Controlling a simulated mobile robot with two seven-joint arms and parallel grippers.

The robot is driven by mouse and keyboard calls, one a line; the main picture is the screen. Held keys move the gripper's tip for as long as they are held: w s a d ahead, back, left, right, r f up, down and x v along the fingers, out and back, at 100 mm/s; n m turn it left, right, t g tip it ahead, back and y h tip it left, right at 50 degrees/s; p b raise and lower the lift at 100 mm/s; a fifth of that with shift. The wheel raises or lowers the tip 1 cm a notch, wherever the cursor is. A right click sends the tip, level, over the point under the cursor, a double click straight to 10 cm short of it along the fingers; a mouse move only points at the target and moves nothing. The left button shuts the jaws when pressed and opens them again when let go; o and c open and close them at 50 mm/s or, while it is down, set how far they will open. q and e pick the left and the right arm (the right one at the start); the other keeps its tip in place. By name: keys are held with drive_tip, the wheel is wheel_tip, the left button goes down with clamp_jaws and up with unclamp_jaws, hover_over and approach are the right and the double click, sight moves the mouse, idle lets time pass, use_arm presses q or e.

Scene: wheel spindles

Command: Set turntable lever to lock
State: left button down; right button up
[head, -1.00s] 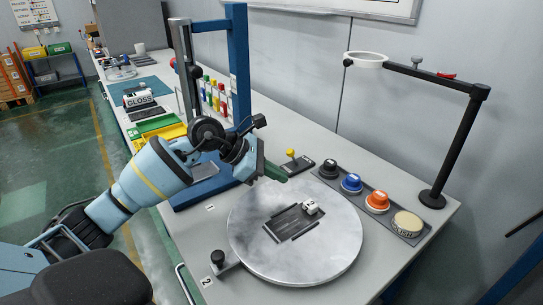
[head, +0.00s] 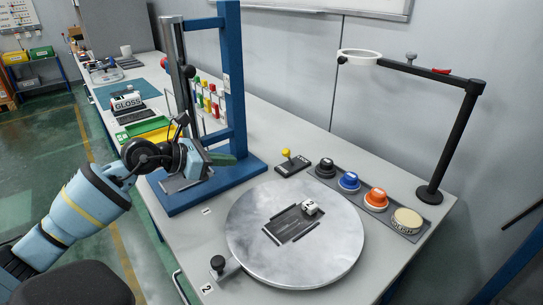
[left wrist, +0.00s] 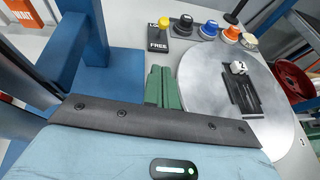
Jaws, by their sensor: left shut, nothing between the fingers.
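The turntable (head: 335,255) is a round grey disc on the bench, and it also shows in the left wrist view (left wrist: 205,88). Its lever has a yellow knob (head: 287,153) on a small black base (head: 294,166) behind the disc. In the left wrist view the yellow knob (left wrist: 163,22) stands at the end of the base marked "LO…", partly covering that word; "FREE" is at the nearer end. My left gripper (head: 230,159), with green fingers, is shut and empty, left of the lever and apart from it. The shut fingers (left wrist: 163,88) point towards the lever base. My right gripper is not in view.
A blue frame (head: 236,90) stands close to my left gripper. Black, blue (head: 349,181) and orange (head: 376,199) knob-like pads and a pale pad sit in a tray right of the lever. A black lamp arm (head: 455,140) rises at the right. A white block lies on the disc.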

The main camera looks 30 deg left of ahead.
use_arm(q)
drive_tip(key=shift+w, duration=0.15)
drive_tip(key=p, duration=0.1)
approach(289, 158)
drive_tip(key=shift+a+f, duration=0.2)
drive_tip(key=shift+f, duration=0.7)
drive_tip(key=w, duration=0.1)
drive_tip(key=w+d, duration=0.1)
drive_tip(key=shift+w+d+r+p, duration=0.2)
drive_tip(key=shift+w+d+p, duration=0.05)
drive_tip(key=shift+w+p, duration=0.1)
drive_tip(key=shift+w+d, duration=0.2)
drive_tip(key=shift+w, duration=0.2)
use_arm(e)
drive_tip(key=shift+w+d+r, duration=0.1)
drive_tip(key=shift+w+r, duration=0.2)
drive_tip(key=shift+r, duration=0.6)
use_arm(q)
drive_tip(key=shift+a, duration=0.15)
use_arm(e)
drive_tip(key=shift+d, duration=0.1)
